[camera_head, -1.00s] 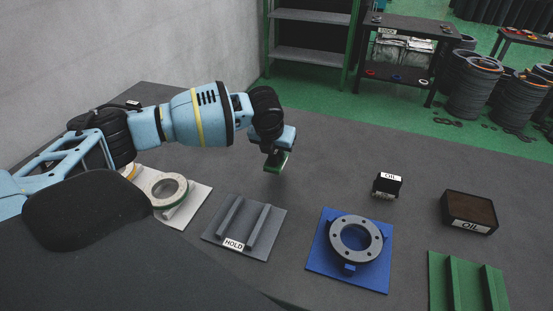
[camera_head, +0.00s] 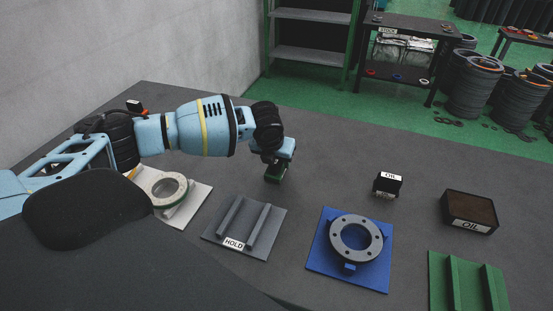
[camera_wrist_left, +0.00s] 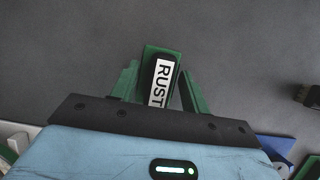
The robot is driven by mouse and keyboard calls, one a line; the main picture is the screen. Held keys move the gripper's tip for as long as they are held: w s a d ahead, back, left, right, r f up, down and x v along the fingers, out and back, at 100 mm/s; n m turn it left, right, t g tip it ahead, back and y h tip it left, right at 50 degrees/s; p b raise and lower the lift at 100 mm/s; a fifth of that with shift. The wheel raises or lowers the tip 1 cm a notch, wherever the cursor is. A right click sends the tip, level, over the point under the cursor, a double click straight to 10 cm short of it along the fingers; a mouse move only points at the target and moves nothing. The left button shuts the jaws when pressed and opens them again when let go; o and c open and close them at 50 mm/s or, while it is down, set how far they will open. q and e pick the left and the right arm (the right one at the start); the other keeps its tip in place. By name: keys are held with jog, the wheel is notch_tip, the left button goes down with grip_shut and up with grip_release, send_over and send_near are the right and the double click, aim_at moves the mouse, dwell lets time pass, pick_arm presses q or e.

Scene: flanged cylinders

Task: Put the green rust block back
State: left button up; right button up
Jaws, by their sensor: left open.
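The green rust block (camera_head: 275,178), dark on top with a white RUST label, is below my left gripper (camera_head: 278,165) on the grey table, behind the HOLD plate. In the left wrist view the block (camera_wrist_left: 159,82) lies between the two green fingers of my left gripper (camera_wrist_left: 160,80). The fingers are open, with a narrow gap beside the right one. The block's underside is hidden, but it appears to rest on the table. My right gripper is not in view.
The HOLD plate (camera_head: 222,238) with two rails is nearer. A flanged ring (camera_head: 356,239) sits on a blue plate (camera_head: 322,268). Another ring (camera_head: 169,188) is on a pale plate at left. Table around the block is clear.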

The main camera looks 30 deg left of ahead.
pick_arm(q)
jog(key=p+v, duration=0.1)
jog(key=v, duration=1.1)
jog(key=shift+r, duration=0.15)
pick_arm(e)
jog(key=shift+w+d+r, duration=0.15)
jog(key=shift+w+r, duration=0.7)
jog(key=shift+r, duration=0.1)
